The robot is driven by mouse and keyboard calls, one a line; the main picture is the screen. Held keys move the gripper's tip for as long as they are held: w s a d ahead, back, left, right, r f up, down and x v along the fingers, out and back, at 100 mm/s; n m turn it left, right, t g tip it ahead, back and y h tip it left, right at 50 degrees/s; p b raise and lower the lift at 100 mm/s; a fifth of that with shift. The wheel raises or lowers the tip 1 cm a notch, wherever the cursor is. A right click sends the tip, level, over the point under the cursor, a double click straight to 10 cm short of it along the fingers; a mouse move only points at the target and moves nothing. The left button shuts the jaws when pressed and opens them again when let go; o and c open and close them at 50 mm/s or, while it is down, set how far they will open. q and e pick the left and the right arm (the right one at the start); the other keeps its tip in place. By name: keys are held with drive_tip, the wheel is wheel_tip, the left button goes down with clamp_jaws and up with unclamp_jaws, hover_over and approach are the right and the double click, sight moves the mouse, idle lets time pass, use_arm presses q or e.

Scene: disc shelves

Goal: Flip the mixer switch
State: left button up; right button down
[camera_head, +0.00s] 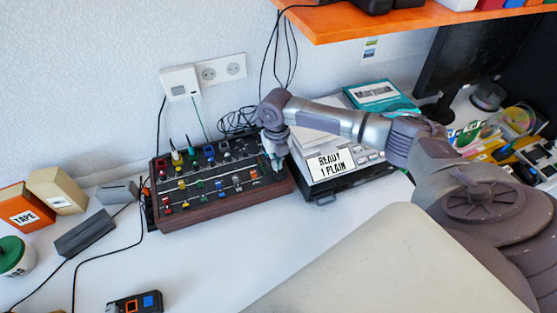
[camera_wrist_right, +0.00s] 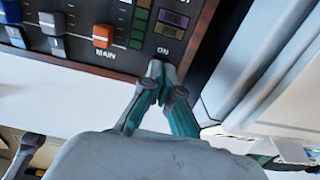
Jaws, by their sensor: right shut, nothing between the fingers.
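The mixer (camera_head: 205,208), a dark panel with wooden sides and rows of coloured knobs and sliders, lies on the white desk. In the wrist view its panel (camera_wrist_right: 82,65) shows an orange slider (camera_wrist_right: 102,34) above the word MAIN, and the word ON near the right corner. My right gripper (camera_head: 276,167) is over the mixer's right end. In the wrist view the right gripper (camera_wrist_right: 158,72) is shut and empty, its fingertips at the panel just below ON. The switch itself is hidden or cannot be made out there; contact cannot be told. My left gripper is not in view.
An orange shelf (camera_head: 420,22) overhangs at the upper right. Cables (camera_head: 100,257) run along the left. A small dark device (camera_head: 135,302) lies in front; the desk between is mostly clear.

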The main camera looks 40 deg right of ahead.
sight(277, 172)
drive_tip(key=shift+s+f+b, duration=0.1)
drive_tip(key=shift+f+b, duration=0.6)
drive_tip(key=shift+f, duration=0.55)
idle(0.6)
drive_tip(key=shift+r, duration=0.1)
drive_tip(key=shift+r+p, duration=0.85)
drive_tip(key=shift+p, duration=0.2)
wheel_tip(277, 172, up, 5)
drive_tip(key=p, duration=0.4)
drive_tip(key=shift+r+p, duration=0.1)
drive_tip(key=shift+p, duration=0.3)
